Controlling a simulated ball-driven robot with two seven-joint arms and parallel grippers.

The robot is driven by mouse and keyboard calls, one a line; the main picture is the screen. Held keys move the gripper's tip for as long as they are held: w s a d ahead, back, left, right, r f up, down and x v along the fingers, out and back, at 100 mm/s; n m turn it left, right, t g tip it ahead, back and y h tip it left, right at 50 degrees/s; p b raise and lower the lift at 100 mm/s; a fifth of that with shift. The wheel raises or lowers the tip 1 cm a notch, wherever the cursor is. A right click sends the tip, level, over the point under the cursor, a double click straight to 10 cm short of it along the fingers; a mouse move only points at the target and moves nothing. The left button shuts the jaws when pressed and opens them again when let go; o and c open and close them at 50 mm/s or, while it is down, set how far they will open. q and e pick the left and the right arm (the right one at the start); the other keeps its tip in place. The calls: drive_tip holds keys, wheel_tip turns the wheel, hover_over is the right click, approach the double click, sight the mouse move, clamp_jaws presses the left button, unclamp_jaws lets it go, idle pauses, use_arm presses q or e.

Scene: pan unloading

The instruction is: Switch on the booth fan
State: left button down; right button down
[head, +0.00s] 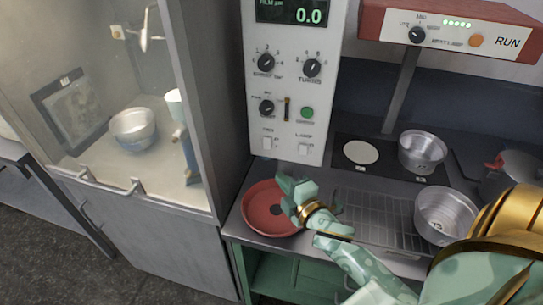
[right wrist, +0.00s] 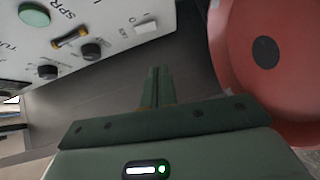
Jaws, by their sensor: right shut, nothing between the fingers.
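The white control panel (head: 290,90) of the booth stands upright in the head view, with two white rocker switches near its lower edge. The left one, the fan switch (head: 267,143), sits below a black knob; it also shows in the right wrist view (right wrist: 146,27). The lamp switch (head: 304,148) is to its right. My right gripper (head: 283,179) is shut and empty, below the panel and above the red pan's far edge. In the right wrist view its closed fingers (right wrist: 155,80) are apart from the panel. My left gripper is not in view.
A red pan (head: 262,219) lies on the counter under my right gripper. A wire rack (head: 375,215), metal pots (head: 422,152) and a covered pot (head: 512,172) are to the right. The glazed booth (head: 120,185) with a bowl (head: 132,130) inside stands left.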

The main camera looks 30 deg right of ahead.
approach(264, 147)
drive_tip(key=w+a, duration=0.2)
drive_tip(key=w, duration=0.1)
drive_tip(key=shift+w+d+f+b, duration=0.5)
drive_tip(key=shift+w+d+f, duration=0.1)
drive_tip(key=shift+w+d, duration=0.6)
drive_tip(key=shift+d, duration=0.05)
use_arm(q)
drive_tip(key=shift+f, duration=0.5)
use_arm(e)
drive_tip(key=shift+w+d+f+n+t+b, duration=0.25)
drive_tip(key=shift+f+b, duration=0.2)
drive_tip(key=shift+b, duration=0.7)
drive_tip(key=shift+r+p, duration=0.35)
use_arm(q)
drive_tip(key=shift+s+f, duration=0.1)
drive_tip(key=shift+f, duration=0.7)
use_arm(e)
drive_tip(key=shift+s+f, duration=0.1)
